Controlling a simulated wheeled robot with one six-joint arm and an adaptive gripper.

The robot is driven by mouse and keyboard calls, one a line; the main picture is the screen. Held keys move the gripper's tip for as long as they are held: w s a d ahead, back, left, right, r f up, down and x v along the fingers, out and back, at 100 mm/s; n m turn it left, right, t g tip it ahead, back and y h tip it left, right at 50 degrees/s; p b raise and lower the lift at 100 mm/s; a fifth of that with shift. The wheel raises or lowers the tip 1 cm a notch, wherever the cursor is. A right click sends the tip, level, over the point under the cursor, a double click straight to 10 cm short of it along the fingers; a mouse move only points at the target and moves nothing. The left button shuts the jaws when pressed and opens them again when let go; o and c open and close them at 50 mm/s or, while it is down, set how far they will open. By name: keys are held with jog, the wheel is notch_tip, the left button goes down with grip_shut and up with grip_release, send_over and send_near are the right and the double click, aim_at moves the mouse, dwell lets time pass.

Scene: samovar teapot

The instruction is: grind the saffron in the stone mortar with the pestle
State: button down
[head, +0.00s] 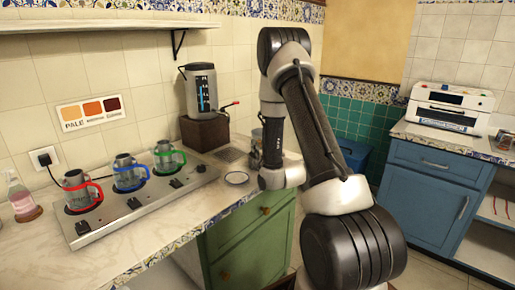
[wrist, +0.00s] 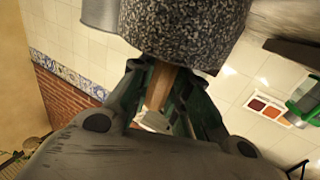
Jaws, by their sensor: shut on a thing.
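The wrist view is turned roughly upside down. There my gripper (wrist: 163,70) is shut on a wooden shaft, which I take for the pestle (wrist: 157,88). The speckled grey stone mortar (wrist: 182,32) fills the top middle of that view, just beyond my fingertips. The far end of the pestle is hidden behind the mortar's rim, and I cannot tell how deep it sits or whether it touches the stone. No saffron can be seen. In the head view, my arm covers most of the spot where my gripper works.
A hob (head: 141,203) with three glass pots, red-, blue- and green-handled, stands on the left counter. Behind it a samovar (head: 201,92) sits on a dark block (head: 204,132). The counter's front strip (head: 165,244) is clear.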

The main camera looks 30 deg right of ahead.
jog(key=shift+w+d, duration=0.3)
jog(key=shift+d, duration=0.3)
jog(key=shift+w+a+f, duration=0.15)
jog(key=shift+w+a, duration=0.35)
jog(key=shift+a, duration=0.3)
jog(key=shift+s, duration=0.95)
jog(key=shift+w+d+r, duration=0.2)
jog(key=shift+w+d, duration=0.2)
jog(key=shift+d, duration=0.4)
jog(key=shift+w+a+f, duration=0.1)
jog(key=shift+w+a, duration=0.45)
jog(key=shift+a, duration=0.25)
jog(key=shift+s+f, duration=0.1)
jog(key=shift+s, duration=0.85)
jog(key=shift+w+d, duration=0.4)
jog(key=shift+d, duration=0.4)
